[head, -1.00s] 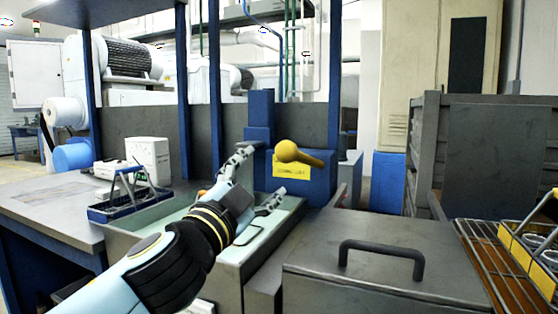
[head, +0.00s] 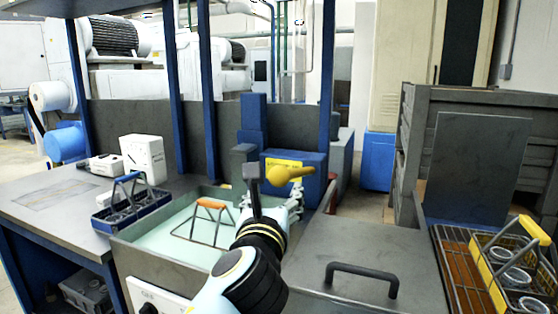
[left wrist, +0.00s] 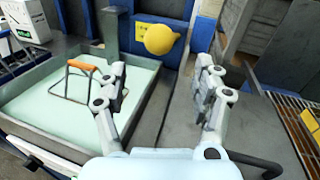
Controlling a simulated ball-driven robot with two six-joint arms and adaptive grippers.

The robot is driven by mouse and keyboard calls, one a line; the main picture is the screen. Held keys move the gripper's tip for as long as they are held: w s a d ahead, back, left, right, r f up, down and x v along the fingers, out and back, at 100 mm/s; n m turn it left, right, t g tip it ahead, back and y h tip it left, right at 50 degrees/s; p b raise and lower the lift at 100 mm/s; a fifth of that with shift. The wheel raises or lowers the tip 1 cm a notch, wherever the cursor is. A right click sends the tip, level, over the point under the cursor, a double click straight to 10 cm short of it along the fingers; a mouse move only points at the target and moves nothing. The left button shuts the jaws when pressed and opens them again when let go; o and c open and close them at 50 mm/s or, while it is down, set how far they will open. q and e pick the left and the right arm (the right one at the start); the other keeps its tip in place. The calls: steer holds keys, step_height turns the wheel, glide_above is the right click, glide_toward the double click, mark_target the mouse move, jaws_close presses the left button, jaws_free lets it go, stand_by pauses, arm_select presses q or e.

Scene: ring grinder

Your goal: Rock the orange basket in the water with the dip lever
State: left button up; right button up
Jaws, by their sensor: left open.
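The orange-handled basket (head: 206,222) stands in pale green water in the grey tank (head: 140,250); its handle also shows in the left wrist view (left wrist: 83,66). The dip lever's yellow knob (head: 285,175) sticks out in front of the blue box with a yellow label, behind the tank's right side. In the left wrist view the knob (left wrist: 160,39) lies ahead of the fingers, above the gap between them. My left gripper (left wrist: 160,85) is open and empty; in the head view it is partly hidden by its own arm, just in front of the knob. My right gripper is not in view.
A blue-handled basket (head: 130,200) stands on the bench left of the tank. A grey lid with a black handle (head: 362,275) lies to the right. A yellow-handled basket (head: 515,262) with rings stands on the rack at far right.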

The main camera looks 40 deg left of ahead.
mark_target(278, 182)
arm_select(q)
steer(key=x, duration=1)
steer(key=shift+w+a+f, duration=0.15)
steer(key=shift+w, duration=0.15)
steer(key=shift+c, duration=0.3)
jaws_close()
